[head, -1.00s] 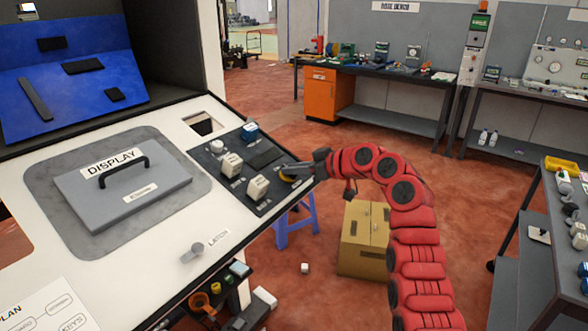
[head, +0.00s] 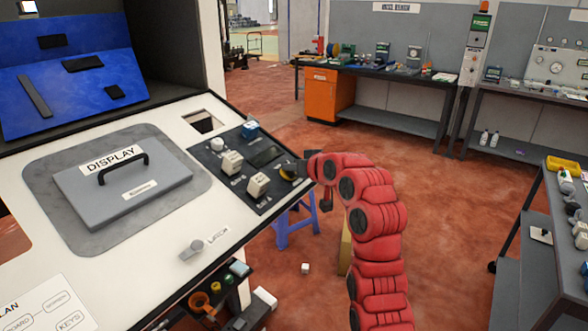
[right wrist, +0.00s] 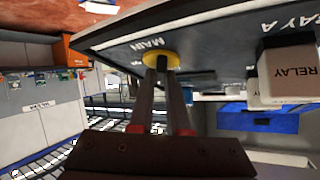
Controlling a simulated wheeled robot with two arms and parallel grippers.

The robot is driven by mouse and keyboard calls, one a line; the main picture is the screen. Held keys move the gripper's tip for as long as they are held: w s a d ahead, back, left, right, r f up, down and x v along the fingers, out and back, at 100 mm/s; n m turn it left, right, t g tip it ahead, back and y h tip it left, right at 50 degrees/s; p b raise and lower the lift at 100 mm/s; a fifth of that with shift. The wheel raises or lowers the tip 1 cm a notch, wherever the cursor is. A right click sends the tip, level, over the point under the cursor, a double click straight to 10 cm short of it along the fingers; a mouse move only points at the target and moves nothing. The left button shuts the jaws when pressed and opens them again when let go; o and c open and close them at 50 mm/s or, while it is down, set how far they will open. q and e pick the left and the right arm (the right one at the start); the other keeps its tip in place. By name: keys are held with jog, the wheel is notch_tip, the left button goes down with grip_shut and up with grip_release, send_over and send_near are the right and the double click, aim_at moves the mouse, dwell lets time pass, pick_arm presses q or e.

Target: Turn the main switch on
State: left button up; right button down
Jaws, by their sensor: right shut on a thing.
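The main switch (head: 287,174) is a black knob on a yellow round base at the right end of the dark control panel (head: 232,186). In the right wrist view the yellow base of the main switch (right wrist: 147,57) shows beside the label MAIN. My right gripper (head: 299,169) is at the switch; it also shows in the right wrist view (right wrist: 162,70), its two fingers close around the black knob. The fingers partly hide the knob, so its exact angle is hard to tell. My left gripper is not in view.
Two white relay blocks (head: 257,185) stand on the panel left of the switch; one relay (right wrist: 287,72) is large in the right wrist view. A grey display cover (head: 125,190) with a black handle and a latch knob (head: 192,250) are on the white console. A blue stool (head: 297,225) stands below.

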jog(key=shift+a+f+m+h+b, duration=0.1)
jog(key=shift+m+h+b, duration=0.1)
jog(key=shift+m+h, duration=0.25)
jog(key=shift+a+m+h+b, duration=0.15)
jog(key=shift+m+h, duration=0.1)
jog(key=shift+m, duration=0.4)
jog(key=m+h+b, duration=0.1)
jog(key=m+h, duration=0.1)
jog(key=m, duration=0.1)
jog(key=m+h+b, duration=0.2)
jog(key=shift+a+m+h, duration=0.2)
jog(key=shift+m+h, duration=0.1)
jog(key=shift+m, duration=0.1)
jog(key=m, duration=0.1)
jog(key=m+h, duration=0.1)
jog(key=shift+r+m+g+h, duration=0.3)
jog(key=shift+m+g+h, duration=0.4)
jog(key=shift+m+h, duration=0.2)
jog(key=shift+m, duration=0.3)
jog(key=c, duration=0.9)
grip_release()
